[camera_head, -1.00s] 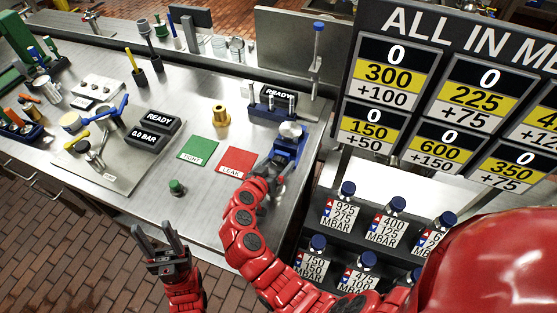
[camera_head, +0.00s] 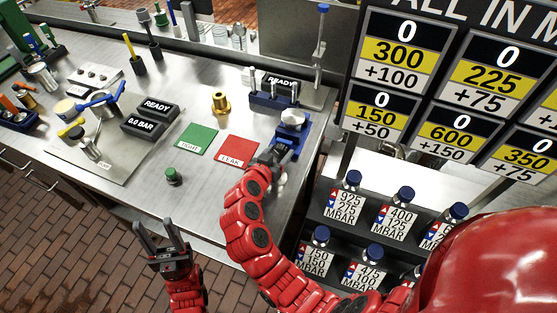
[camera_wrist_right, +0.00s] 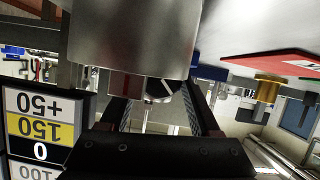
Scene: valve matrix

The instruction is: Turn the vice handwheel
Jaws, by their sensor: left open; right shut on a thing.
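The blue vice (camera_head: 290,135) stands near the right edge of the metal bench, with a round silver part (camera_head: 291,118) on top. My right gripper (camera_head: 277,155) is at the vice's near side, shut on a part of it that is mostly hidden; I take this to be the handwheel. In the right wrist view, a large silver cylinder (camera_wrist_right: 132,40) fills the top centre, and my right gripper (camera_wrist_right: 160,98) reaches under it with dark fingers either side of a small metal piece. My left gripper (camera_head: 158,236) is open and empty, in front of the bench's near edge.
Green (camera_head: 196,139) and red (camera_head: 237,150) pads lie left of the vice. A brass fitting (camera_head: 220,103) and a green button (camera_head: 173,176) stand nearby. A blue rack (camera_head: 274,97) is behind the vice. A sign (camera_head: 450,80) and bottle shelves are on the right.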

